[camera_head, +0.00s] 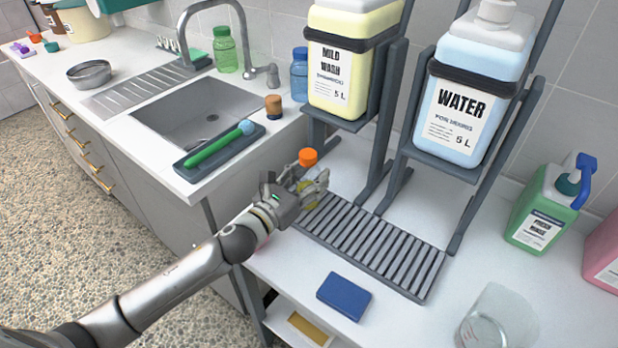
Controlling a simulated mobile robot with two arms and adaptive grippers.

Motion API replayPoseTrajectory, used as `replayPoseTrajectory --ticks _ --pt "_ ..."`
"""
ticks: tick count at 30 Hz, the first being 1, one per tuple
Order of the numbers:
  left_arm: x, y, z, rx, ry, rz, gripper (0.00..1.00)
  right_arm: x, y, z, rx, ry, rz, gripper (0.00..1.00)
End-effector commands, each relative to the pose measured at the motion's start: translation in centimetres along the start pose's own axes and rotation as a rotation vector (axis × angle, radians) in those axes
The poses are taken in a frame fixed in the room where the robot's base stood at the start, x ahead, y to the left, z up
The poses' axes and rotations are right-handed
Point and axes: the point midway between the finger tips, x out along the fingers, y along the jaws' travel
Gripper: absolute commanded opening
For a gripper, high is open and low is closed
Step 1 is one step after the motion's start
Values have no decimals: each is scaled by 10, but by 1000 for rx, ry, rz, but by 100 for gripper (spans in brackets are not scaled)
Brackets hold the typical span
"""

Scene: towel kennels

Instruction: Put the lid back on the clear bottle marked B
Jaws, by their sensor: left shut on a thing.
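My left gripper (312,186) is over the left end of the slatted drain rack and is shut on a small orange-topped thing (308,157). Its round orange top stands above the fingers, with a pale, see-through part below it. The fingers hide most of it, so I cannot tell whether it is a capped bottle or a lid alone. A bit of yellow shows by the fingertips. I can read no mark B on any bottle. A green see-through bottle (226,50) and a blue one (299,75) stand behind the sink. My right gripper is not in view.
A slatted drain rack (375,240) lies below two racked jugs, Mild Wash (338,80) and Water (455,115). A blue sponge (344,296), a clear beaker (495,315) and a green jug (540,215) stand on the counter. A tray (190,172) holds a green brush.

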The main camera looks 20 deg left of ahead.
Motion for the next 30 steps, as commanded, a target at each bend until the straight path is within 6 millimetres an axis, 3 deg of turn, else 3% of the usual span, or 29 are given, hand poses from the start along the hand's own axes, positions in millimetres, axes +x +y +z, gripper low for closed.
replayPoseTrajectory --ticks 11,12,16,30 --pt "0 0 -4 2 -2 0 0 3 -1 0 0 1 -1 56" --pt "0 0 -3 2 -1 0 51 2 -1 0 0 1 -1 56" --pt "0 0 -3 2 -1 0 68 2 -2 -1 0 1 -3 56" --pt "0 2 0 2 0 0 69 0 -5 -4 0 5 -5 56"
